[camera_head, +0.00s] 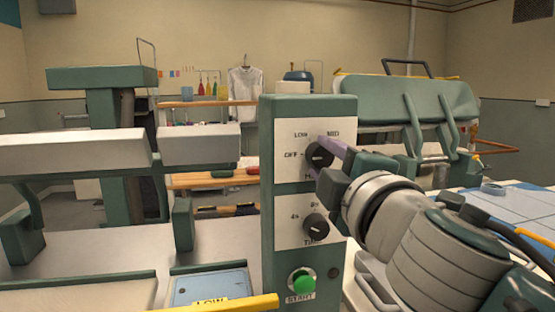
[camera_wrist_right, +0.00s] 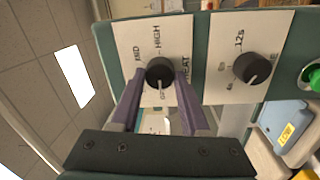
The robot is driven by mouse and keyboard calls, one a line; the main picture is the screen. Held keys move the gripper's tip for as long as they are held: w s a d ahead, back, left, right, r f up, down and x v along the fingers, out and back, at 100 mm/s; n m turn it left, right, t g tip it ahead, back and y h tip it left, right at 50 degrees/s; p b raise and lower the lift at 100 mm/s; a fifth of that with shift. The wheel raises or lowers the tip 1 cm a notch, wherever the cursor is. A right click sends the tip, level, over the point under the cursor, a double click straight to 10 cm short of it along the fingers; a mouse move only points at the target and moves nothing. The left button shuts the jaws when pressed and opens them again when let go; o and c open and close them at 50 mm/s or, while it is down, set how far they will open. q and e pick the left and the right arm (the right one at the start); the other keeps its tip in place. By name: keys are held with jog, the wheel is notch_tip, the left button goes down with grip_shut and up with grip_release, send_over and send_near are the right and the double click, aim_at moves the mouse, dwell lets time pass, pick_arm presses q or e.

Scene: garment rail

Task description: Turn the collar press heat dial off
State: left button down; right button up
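The collar press control box (camera_head: 267,200) stands upright in the middle of the head view. Its black heat dial (camera_head: 318,155) is on the upper white plate, ringed by OFF, LOW, MID and a partly hidden label. In the wrist view the heat dial (camera_wrist_right: 160,73) lies between the purple fingertips of my right gripper (camera_wrist_right: 160,80), one on each side. Any gap between fingers and dial is too small to judge. The dial's pointer is hard to read; a faint light mark seems to face OFF. My left gripper is not in view.
Below are the time dial (camera_head: 315,224) and the green START button (camera_head: 302,282). A yellow bar (camera_head: 225,304) and a blue box labelled LOW (camera_head: 210,288) are at the lower left. Green pressing machines flank the control box. A blue-topped table (camera_head: 515,205) is at the right.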

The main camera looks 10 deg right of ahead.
jog(key=o, duration=0.5)
jog(key=shift+c, duration=0.2)
jog(key=s+b, duration=0.1)
jog(key=s, duration=0.9)
jog(key=shift+f, duration=0.3)
